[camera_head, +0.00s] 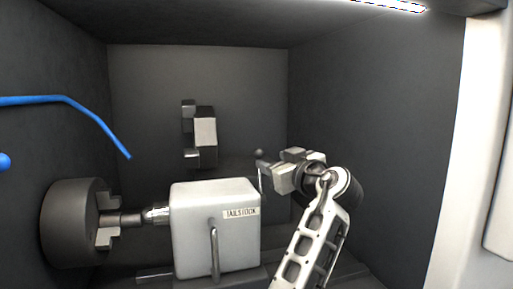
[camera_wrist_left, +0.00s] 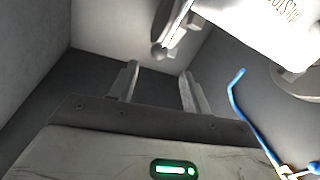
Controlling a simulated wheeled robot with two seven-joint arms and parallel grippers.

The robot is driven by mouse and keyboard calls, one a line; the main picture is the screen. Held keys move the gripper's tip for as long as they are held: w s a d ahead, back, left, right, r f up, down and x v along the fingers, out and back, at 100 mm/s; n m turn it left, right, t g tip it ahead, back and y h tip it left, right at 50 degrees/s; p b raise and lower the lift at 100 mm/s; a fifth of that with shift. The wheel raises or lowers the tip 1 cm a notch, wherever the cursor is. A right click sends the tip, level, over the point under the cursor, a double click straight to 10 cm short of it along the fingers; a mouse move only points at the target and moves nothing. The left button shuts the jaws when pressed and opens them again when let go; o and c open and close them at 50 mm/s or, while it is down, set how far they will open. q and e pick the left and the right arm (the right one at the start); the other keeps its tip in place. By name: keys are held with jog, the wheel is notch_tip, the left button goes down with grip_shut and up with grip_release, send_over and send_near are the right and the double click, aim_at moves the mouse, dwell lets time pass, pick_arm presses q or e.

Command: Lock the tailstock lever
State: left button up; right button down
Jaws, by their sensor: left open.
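The white tailstock (camera_head: 205,228), labelled TAILSTOCK, stands in the middle of the head view; part of it shows at the top right of the left wrist view (camera_wrist_left: 265,25). A lever with a dark ball knob (camera_head: 259,153) rises behind its right side. In the left wrist view the knob (camera_wrist_left: 158,52) is just past the fingertips, roughly between them, its rod running up right. My left gripper (camera_head: 264,172) is open and empty beside the lever; both fingers show in the wrist view (camera_wrist_left: 159,72). Contact cannot be told. My right gripper is out of view.
A grey chuck (camera_head: 70,222) is at the left, facing the tailstock. A rod-like handle (camera_head: 214,252) is on the tailstock's front. A blue hose (camera_head: 85,110) hangs at the left. A block-shaped fixture (camera_head: 205,132) stands behind. Dark walls enclose the space.

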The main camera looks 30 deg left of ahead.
aim_at(254, 151)
pick_arm(q)
jog(key=p+x, duration=0.2)
jog(key=x, duration=0.8)
jog(key=shift+p, duration=0.35)
jog(key=shift+w+a+f, duration=0.1)
jog(key=shift+w+a, duration=0.2)
jog(key=shift+a, duration=0.1)
